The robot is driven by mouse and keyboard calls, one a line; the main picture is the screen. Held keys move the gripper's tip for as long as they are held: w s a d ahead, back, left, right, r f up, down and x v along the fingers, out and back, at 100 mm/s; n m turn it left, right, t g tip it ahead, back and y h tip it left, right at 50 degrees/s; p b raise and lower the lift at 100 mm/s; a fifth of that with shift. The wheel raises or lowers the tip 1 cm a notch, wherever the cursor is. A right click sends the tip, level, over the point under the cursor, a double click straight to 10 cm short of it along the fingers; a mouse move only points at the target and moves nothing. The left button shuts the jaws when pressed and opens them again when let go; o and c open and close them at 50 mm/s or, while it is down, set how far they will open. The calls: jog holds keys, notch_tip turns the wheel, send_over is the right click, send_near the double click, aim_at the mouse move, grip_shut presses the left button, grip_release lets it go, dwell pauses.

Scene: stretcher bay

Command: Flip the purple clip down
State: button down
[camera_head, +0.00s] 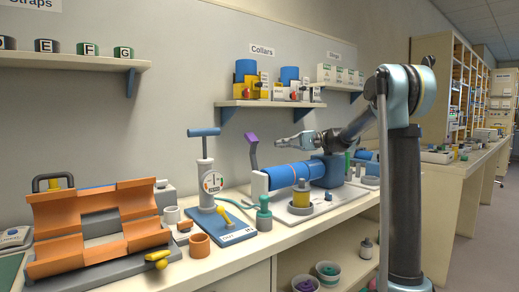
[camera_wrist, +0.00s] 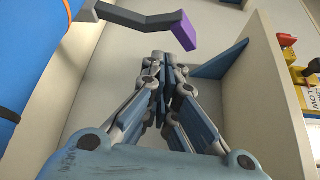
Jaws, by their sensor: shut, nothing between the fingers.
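The purple clip (camera_head: 251,138) is the tip of a grey lever that stands up from the left end of the blue cylinder (camera_head: 284,176). In the wrist view the clip (camera_wrist: 184,32) shows at the top, on its bent grey arm, beyond my fingertips. My gripper (camera_head: 281,143) is shut and empty, pointing left above the blue cylinder and to the right of the clip, with a gap between them. The wrist view shows its closed fingers (camera_wrist: 164,62) pointing up toward the clip. The blue cylinder shows at the left edge there.
A hand pump (camera_head: 206,180) with a gauge stands left of the cylinder. An orange hinged splint (camera_head: 97,222) lies further left. A wall shelf (camera_head: 268,104) with boxes hangs above and behind my gripper. A green-capped bottle (camera_head: 264,216) stands in front of the cylinder's left end.

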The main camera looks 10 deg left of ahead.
aim_at(252, 153)
jog(key=shift+a, duration=0.1)
jog(key=r+x, duration=0.1)
jog(key=x, duration=0.8)
jog(key=shift+a+f, duration=0.35)
jog(key=shift+f, duration=0.2)
jog(key=shift+s, duration=0.1)
